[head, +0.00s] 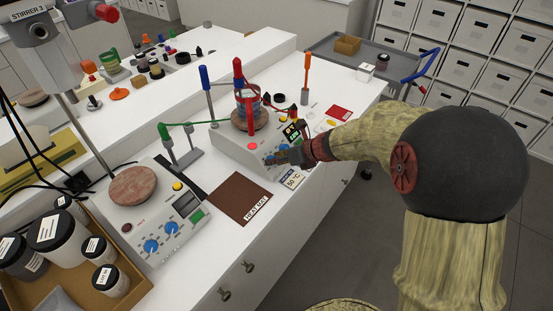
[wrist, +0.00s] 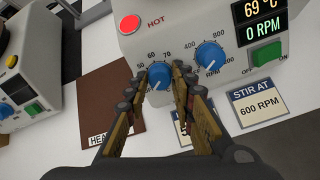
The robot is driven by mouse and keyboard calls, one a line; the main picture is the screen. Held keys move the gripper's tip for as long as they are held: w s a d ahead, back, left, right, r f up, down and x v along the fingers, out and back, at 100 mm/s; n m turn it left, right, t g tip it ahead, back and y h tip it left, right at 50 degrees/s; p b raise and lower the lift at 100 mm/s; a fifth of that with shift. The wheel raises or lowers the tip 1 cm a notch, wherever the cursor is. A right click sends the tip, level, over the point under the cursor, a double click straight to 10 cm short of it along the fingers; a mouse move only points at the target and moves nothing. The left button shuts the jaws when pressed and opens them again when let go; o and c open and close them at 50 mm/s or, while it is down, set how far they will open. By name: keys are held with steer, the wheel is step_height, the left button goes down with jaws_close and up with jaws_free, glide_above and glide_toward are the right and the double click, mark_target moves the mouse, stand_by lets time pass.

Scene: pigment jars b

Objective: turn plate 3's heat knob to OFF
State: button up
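A white hotplate (head: 232,150) stands mid-bench with a beaker of red liquid (head: 247,108) on top. In the wrist view its lit red HOT lamp (wrist: 130,24) and a display (wrist: 265,20) reading 69 °C and 0 RPM show. Its left blue knob (wrist: 159,75) has a temperature scale, and its white pointer aims downward. No plate number is legible on it. My gripper (wrist: 160,78) has one finger on each side of this knob, tips close to its rim. Whether they press on it cannot be told. In the head view my gripper (head: 282,157) is at the plate's front panel.
The RPM knob (wrist: 209,56) sits just right of my right finger, with a green switch (wrist: 267,54) beyond. Cards, including STIR AT 600 RPM (wrist: 261,103), lie in front. A brown HEAT MAT (head: 238,201) and a second hotplate (head: 165,222) are to the left.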

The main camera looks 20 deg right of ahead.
steer(key=o, duration=0.3)
steer(key=shift+r, duration=0.1)
steer(key=shift+s+d+r, duration=0.15)
steer(key=shift+d+r, duration=0.1)
steer(key=shift+r, duration=0.15)
steer(key=v, duration=1.1)
steer(key=shift+s+f, duration=0.1)
steer(key=shift+f, duration=0.05)
